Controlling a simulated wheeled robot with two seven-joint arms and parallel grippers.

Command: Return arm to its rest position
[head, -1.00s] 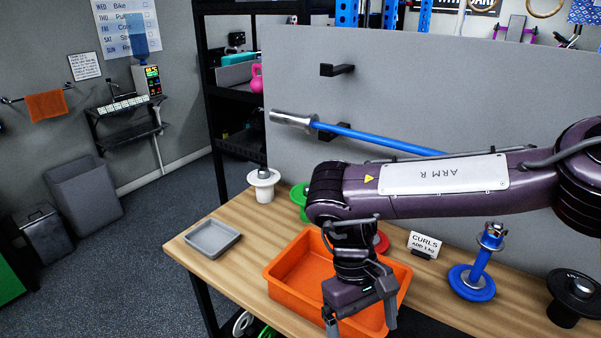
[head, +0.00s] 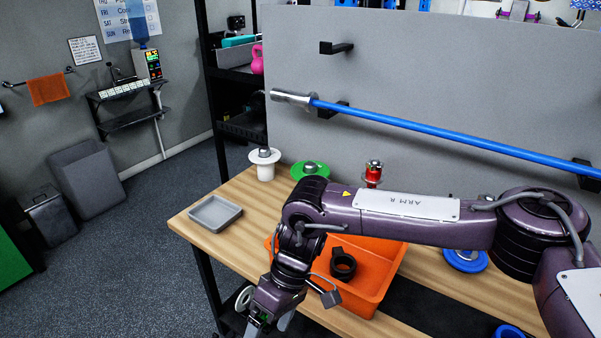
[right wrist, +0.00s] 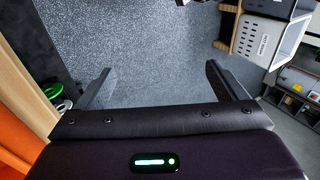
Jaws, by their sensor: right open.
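My right arm reaches in from the right in the head view and bends down at the elbow. My right gripper (head: 266,326) is low at the bottom of the head view, in front of the orange bin (head: 372,302) and the table's front edge. In the right wrist view the right gripper (right wrist: 161,84) has its two fingers spread wide with nothing between them, above the grey floor. My left gripper is not in view.
The wooden table (head: 237,240) bears a grey tray (head: 215,214), a white weight holder (head: 265,165) and a green disc (head: 310,169). A black ring (head: 343,265) is in the orange bin. A blue bar (head: 430,133) hangs on the wall panel.

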